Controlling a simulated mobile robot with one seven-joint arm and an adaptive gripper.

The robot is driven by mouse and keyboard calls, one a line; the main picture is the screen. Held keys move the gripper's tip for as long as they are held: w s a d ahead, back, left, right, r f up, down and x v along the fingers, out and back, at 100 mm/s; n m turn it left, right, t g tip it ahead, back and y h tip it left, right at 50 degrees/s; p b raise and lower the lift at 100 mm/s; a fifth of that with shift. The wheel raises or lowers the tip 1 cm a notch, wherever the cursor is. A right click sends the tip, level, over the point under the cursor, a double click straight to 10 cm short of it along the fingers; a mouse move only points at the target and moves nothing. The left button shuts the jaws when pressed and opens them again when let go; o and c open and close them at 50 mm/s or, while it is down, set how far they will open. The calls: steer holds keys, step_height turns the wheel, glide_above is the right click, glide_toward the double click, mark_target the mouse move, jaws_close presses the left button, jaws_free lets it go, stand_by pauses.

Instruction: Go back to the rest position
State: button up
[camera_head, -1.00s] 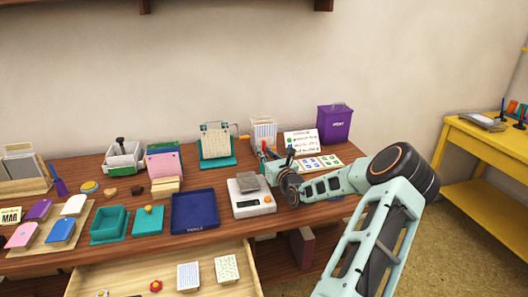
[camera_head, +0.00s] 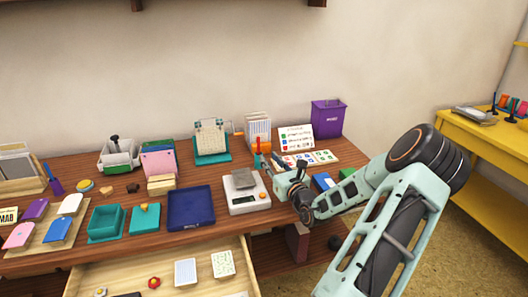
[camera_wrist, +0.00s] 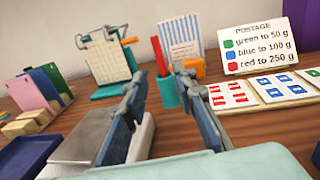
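My gripper (camera_head: 288,174) is just right of the white scale (camera_head: 246,200), above the wooden table (camera_head: 340,150). In the wrist view my gripper's two fingers (camera_wrist: 160,88) stand wide apart with nothing held between them. The scale also shows in the wrist view, behind the left finger. A teal pen cup (camera_wrist: 168,92) with a red pen shows beyond the fingers.
A postage sign (camera_head: 296,138) and stamp sheet (camera_head: 312,158) stand behind my gripper. A purple bin (camera_head: 327,118) is at the back right. A blue tray (camera_head: 191,209) is left of the scale. An open drawer (camera_head: 130,277) juts out in front.

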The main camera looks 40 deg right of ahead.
steer(key=shift+v, duration=0.95)
steer(key=shift+w, duration=0.1)
